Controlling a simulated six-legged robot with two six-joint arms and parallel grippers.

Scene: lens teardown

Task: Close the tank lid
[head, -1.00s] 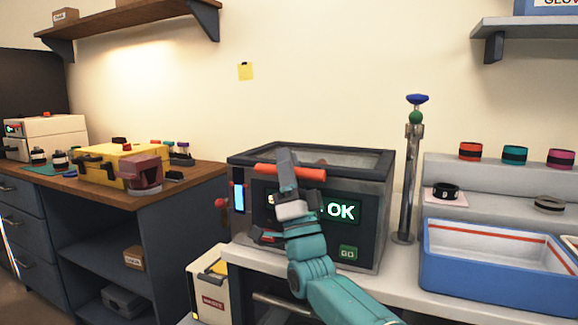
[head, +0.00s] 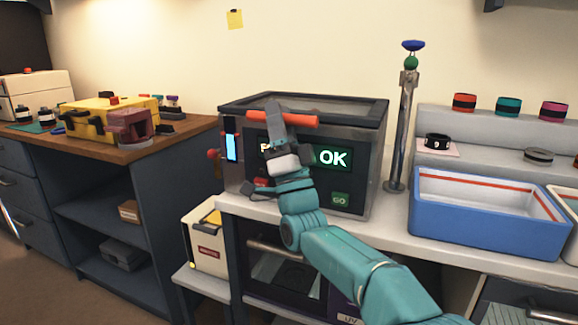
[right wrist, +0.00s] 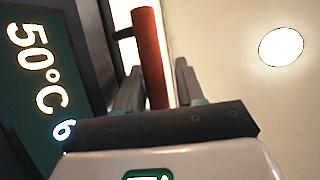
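The tank (head: 375,160) is a dark box on the bench with a lit front panel reading OK. Its lid (head: 245,103), a dark frame with a glass pane, lies flat or nearly flat on top. An orange-red bar handle (head: 302,119) runs along the lid's front. My right gripper (head: 275,112) is at this handle, in front of the tank. In the right wrist view the red bar (right wrist: 150,60) stands between the two fingers of the right gripper (right wrist: 158,85), with a gap at the right finger. My left gripper is out of view.
A metal post (head: 402,130) with a blue and green top stands just right of the tank. A blue tray (head: 480,235) is further right. A red knob (head: 212,154) juts from the tank's left side. A yellow case (head: 88,105) sits on the left counter.

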